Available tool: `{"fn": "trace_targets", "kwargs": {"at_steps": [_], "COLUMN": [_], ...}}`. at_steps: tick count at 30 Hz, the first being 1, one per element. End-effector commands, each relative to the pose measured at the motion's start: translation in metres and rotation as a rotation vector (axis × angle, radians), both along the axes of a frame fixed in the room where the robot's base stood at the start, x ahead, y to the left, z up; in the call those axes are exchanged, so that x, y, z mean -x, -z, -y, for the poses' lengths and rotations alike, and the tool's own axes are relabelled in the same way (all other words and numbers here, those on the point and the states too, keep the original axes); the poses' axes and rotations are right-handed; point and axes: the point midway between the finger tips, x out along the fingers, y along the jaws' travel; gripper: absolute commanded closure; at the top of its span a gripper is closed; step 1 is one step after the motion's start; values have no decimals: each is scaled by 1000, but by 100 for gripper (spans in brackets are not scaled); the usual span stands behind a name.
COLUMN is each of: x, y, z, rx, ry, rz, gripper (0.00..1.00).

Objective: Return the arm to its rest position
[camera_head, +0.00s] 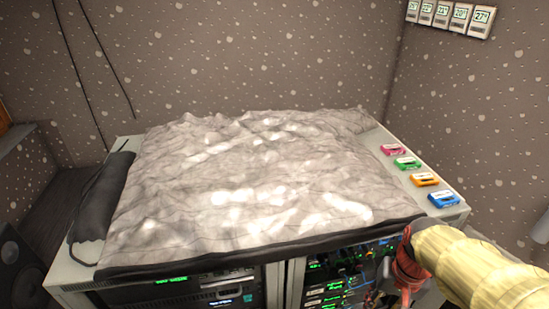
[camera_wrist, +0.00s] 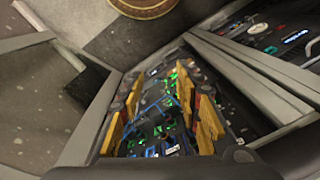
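My arm, in a pale yellow sleeve, comes in at the lower right of the head view. My gripper (camera_head: 405,285), with reddish parts, points down in front of the rack cabinet's right front corner. In the wrist view my gripper (camera_wrist: 160,80) has its two yellow-padded fingers apart, with nothing visible between them. Behind the fingers are the cabinet's lit electronics (camera_wrist: 170,110) and cables. I cannot tell how far the fingers are from them.
A crumpled grey cover (camera_head: 250,175) lies over most of the cabinet top. Pink, green, orange and blue cassette-like items (camera_head: 443,200) line its right edge. A dark padded item (camera_head: 103,200) lies at the left edge. Small displays (camera_head: 450,15) hang on the right wall.

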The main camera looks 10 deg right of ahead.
Motion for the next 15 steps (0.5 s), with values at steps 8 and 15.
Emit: {"fn": "trace_targets", "kwargs": {"at_steps": [8, 15], "x": [2, 3], "y": [-102, -148], "z": [-62, -102], "rx": [154, 165], "ry": [-293, -432], "rz": [291, 439], "gripper": [66, 66]}}
